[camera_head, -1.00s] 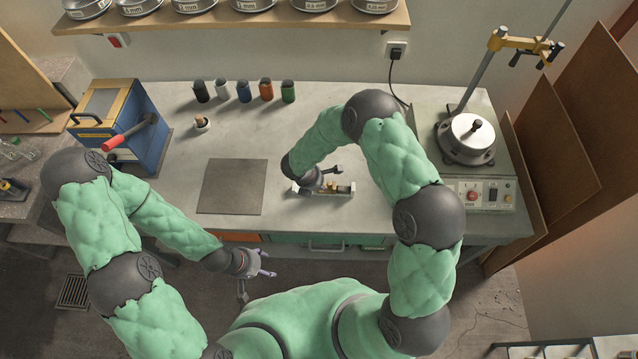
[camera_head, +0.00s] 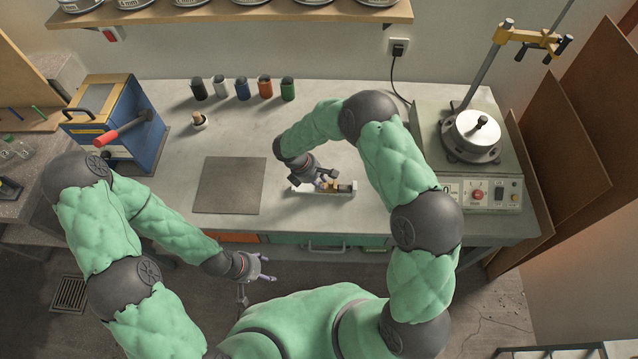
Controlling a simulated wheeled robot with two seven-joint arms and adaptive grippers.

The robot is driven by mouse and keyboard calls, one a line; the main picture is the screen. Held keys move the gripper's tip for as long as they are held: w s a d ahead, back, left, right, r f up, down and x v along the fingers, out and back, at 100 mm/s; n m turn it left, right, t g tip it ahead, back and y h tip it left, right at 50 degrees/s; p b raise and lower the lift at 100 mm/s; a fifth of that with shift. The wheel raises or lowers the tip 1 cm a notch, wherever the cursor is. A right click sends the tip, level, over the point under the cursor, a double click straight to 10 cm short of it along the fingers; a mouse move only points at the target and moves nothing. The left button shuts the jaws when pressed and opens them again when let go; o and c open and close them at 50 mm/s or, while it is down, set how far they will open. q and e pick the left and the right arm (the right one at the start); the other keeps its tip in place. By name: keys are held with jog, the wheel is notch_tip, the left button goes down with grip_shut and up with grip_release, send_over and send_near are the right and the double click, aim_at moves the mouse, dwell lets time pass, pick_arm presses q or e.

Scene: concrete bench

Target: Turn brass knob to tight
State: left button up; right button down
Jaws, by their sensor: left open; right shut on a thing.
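A small device with brass and dark parts on a pale base (camera_head: 345,190) lies on the bench, right of the dark mat. My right gripper (camera_head: 324,183) is over its left half, shut on a part of it that looks like the brass knob; the fingers and wrist hide most of that part. The knob's markings are too small to read. My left gripper (camera_head: 268,268) is open and empty, held in front of the bench edge, below the bench top in the picture.
A dark square mat (camera_head: 229,185) lies left of the device. A blue box with a red-handled lever (camera_head: 130,125) stands at the left. Several small coloured jars (camera_head: 243,89) line the back. A machine with a round metal top (camera_head: 471,135) stands at the right.

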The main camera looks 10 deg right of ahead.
jog(key=shift+m, duration=0.6)
jog(key=shift+b, duration=0.3)
jog(key=c, duration=1.2)
grip_release()
jog(key=v, duration=1.2)
jog(key=shift+w, duration=0.25)
